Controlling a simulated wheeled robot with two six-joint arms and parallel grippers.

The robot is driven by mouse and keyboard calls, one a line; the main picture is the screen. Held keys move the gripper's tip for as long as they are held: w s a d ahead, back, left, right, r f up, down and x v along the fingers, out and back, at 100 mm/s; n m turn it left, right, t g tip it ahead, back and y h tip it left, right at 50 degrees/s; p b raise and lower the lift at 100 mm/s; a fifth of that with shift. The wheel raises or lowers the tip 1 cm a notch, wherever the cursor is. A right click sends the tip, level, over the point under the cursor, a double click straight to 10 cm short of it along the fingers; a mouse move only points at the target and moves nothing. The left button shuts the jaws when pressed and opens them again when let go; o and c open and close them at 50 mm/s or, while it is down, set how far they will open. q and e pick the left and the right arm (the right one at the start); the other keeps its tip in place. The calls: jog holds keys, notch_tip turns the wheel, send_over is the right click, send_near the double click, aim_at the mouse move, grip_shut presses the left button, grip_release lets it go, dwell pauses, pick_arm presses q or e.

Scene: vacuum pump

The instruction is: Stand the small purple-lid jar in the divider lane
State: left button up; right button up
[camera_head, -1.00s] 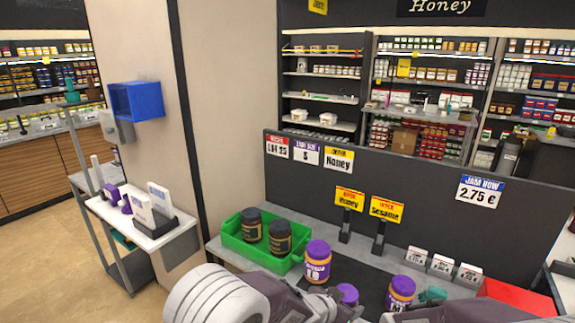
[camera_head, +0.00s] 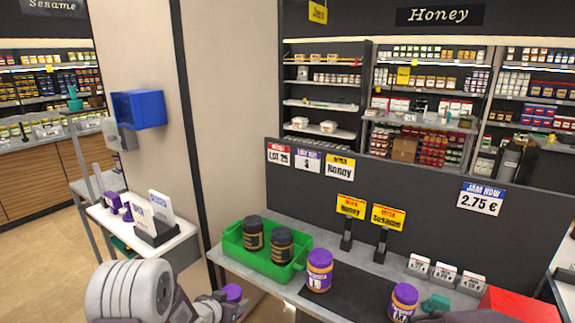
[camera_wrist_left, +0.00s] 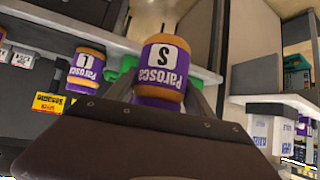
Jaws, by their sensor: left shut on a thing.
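The small jar has a purple lid (camera_head: 232,292) and an orange body with an S label (camera_wrist_left: 163,72). My left gripper (camera_head: 232,302) is shut on it and holds it off the counter's front edge, left of the other jars. In the left wrist view the jar sits between the fingers. A purple-lid jar marked L (camera_head: 319,272) stands on the counter; it also shows in the left wrist view (camera_wrist_left: 86,68). Another purple-lid jar (camera_head: 403,302) stands farther right, partly cut off. I cannot make out the divider lane.
A green tray (camera_head: 232,262) with two dark-lid jars (camera_head: 282,246) stands at the counter's left end. Yellow Honey (camera_head: 351,206) and Sesame (camera_head: 387,217) signs stand behind a dark mat (camera_head: 350,300). Price cards (camera_head: 444,274) and a red box (camera_head: 520,304) are at right.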

pick_arm(q)
jog(key=s+a+f+m, duration=0.1)
jog(key=s+a+f, duration=0.3)
jog(key=s+a, duration=0.65)
jog(key=s+d+r+m+g+h, duration=0.1)
jog(key=s+d+m+g+h, duration=0.3)
jog(key=s+d, duration=0.4)
jog(key=m+h, duration=0.1)
jog(key=m, duration=0.1)
jog(key=shift+r+m+h, duration=0.3)
jog(key=shift+m, duration=0.1)
jog(key=shift+d, duration=0.1)
